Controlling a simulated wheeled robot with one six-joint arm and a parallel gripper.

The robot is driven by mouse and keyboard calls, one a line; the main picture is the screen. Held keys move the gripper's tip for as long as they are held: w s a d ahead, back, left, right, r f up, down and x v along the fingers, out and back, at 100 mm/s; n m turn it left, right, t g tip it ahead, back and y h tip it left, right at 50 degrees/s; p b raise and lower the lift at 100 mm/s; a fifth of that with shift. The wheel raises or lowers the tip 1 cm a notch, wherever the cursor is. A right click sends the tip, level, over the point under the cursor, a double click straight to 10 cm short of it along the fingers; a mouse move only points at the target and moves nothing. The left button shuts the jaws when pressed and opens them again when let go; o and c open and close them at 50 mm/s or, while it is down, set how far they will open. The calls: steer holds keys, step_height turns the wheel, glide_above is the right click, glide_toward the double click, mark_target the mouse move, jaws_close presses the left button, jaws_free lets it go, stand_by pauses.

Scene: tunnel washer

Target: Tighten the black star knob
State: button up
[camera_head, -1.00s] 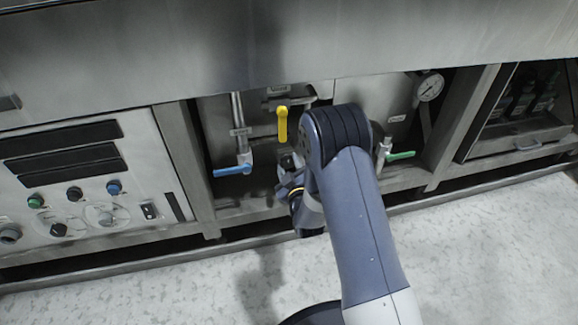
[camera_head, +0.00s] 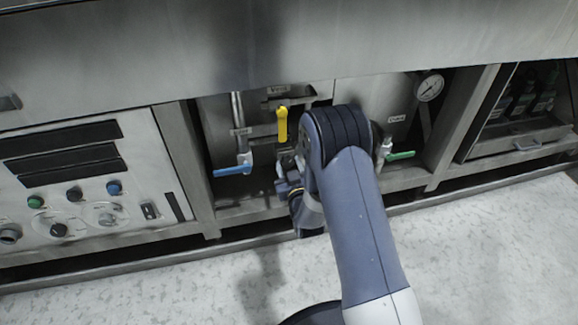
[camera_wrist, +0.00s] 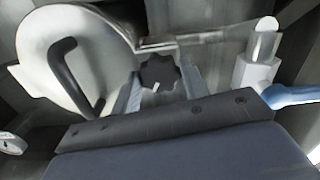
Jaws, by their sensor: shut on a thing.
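The black star knob (camera_wrist: 160,72) shows in the wrist view, just past the edge of my wrist, with a small pale mark on its face. My gripper (camera_wrist: 160,85) has one finger on each side of the knob and is shut on it. In the head view my gripper (camera_head: 284,168) reaches into the open bay under the steel panel. The knob cannot be made out there, behind my wrist and arm.
A yellow lever (camera_head: 282,124) hangs just above my gripper. A blue lever (camera_head: 233,171) is to its left and a green lever (camera_head: 401,155) to its right. The wrist view shows a round cover with a black handle (camera_wrist: 72,75). A gauge (camera_head: 429,87) is at the right.

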steer(key=m, duration=1.9)
steer(key=shift+f, duration=0.1)
steer(key=m, duration=0.3)
steer(key=shift+m, duration=0.4)
steer(key=m, duration=0.3)
steer(key=shift+m, duration=2.1)
